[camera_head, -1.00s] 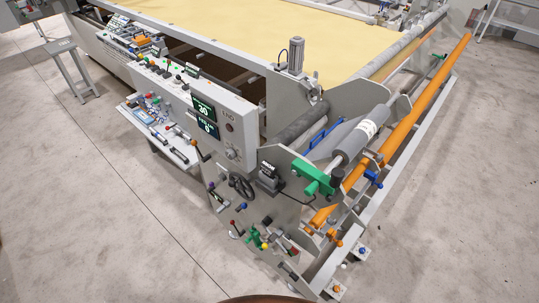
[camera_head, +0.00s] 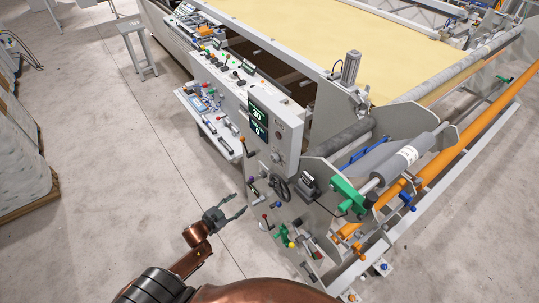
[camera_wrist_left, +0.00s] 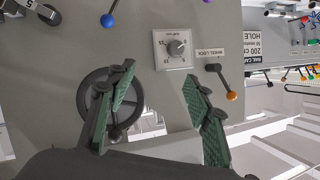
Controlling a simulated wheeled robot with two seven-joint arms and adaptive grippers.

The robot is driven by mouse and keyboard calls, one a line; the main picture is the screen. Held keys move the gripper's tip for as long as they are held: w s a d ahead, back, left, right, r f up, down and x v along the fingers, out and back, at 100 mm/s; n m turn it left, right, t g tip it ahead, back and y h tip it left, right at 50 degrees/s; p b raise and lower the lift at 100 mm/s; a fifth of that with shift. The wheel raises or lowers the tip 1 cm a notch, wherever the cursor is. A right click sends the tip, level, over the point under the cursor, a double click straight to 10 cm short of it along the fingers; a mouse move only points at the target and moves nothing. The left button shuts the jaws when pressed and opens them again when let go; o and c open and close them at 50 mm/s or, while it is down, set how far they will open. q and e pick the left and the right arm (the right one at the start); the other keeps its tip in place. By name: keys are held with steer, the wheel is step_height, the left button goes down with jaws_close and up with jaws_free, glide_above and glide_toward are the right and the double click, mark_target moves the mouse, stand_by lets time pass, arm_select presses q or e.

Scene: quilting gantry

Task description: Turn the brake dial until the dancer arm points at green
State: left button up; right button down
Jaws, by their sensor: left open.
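A small grey dial (camera_wrist_left: 178,47) on a white scale plate sits on the grey panel in the left wrist view; the plate's heading is too small to read. My left gripper (camera_wrist_left: 159,72) is open and empty, its green-padded fingers pointing toward the panel below the dial. In the head view the left gripper (camera_head: 236,204) is left of the machine's end panel, apart from it. My right gripper is not in view.
The handwheel (camera_wrist_left: 98,112) is close to the left finger in the left wrist view. An orange-knobbed lever (camera_wrist_left: 231,96) labelled wheel lock is right of the dial. A blue knob (camera_wrist_left: 108,20) is at upper left. Open floor (camera_head: 130,190) lies left of the machine.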

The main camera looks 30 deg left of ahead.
arm_select(q)
steer(key=w+d+r+m+t+h+p, duration=0.1)
steer(key=w+d+r+h, duration=0.1)
steer(key=r, duration=0.6)
steer(key=w+d+r+m+t+h+p, duration=0.1)
steer(key=w+d+r+m, duration=0.1)
steer(key=r, duration=0.6)
steer(key=m+h, duration=0.1)
steer(key=h, duration=0.1)
glide_toward(273, 160)
steer(key=shift+h, duration=0.3)
steer(key=p+x, duration=0.2)
steer(key=x, duration=0.5)
steer(key=shift+w+f, duration=0.1)
steer(key=shift+w, duration=0.3)
steer(key=shift+w+d, duration=0.1)
steer(key=shift+w, duration=0.3)
steer(key=shift+f, duration=0.1)
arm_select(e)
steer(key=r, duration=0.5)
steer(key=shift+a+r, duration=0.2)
arm_select(q)
steer(key=c, duration=1.2)
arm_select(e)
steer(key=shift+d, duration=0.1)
